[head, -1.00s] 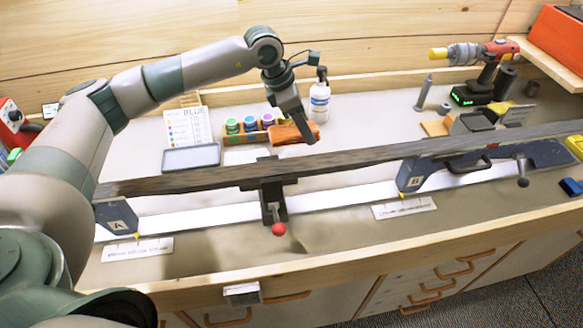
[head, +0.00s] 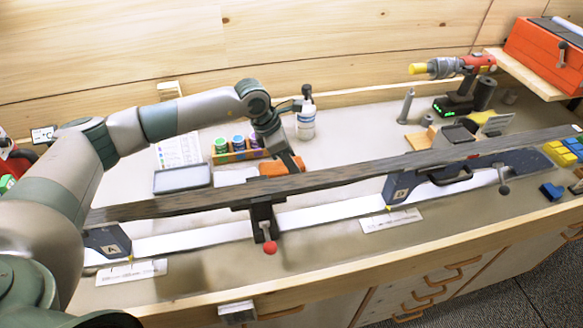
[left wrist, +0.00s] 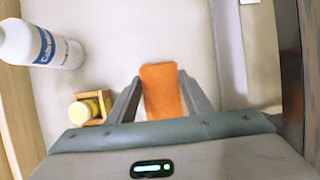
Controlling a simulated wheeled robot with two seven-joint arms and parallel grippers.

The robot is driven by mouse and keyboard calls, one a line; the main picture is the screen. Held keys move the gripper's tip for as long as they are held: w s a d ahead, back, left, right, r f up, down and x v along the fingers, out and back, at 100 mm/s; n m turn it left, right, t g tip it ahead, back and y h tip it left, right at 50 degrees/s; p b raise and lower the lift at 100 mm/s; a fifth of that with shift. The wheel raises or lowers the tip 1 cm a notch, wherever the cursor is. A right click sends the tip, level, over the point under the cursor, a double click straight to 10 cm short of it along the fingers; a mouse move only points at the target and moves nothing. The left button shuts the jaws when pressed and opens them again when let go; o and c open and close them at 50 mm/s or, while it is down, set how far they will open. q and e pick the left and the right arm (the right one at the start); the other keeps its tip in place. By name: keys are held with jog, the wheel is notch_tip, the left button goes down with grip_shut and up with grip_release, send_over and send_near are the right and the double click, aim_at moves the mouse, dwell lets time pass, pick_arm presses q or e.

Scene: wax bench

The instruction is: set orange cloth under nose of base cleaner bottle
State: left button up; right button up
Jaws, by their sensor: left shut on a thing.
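The orange cloth (head: 272,168) is just behind the long dark bar in the head view, at my left gripper (head: 286,166). In the left wrist view the cloth (left wrist: 162,90) lies between the two fingers of my left gripper (left wrist: 162,98), which is shut on it. I cannot tell whether the cloth touches the bench. The white bottle with a blue label (head: 306,123) stands upright behind and right of the gripper, apart from the cloth. It also shows at the upper left of the left wrist view (left wrist: 42,46). My right gripper is not in view.
A wooden rack of small jars (head: 238,155) stands left of the gripper. A grey tray (head: 182,178) lies further left. The long dark bar (head: 340,172) crosses in front, on clamps. Bare bench (head: 355,135) lies right of the bottle.

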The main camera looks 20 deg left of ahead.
pick_arm(q)
jog(key=shift+f, duration=0.15)
notch_tip(320, 180, down, 3)
jog(key=shift+r+p, duration=0.2)
jog(key=shift+p, duration=0.55)
jog(key=shift+f, duration=0.5)
jog(key=shift+f, duration=0.15)
jog(key=o, duration=1)
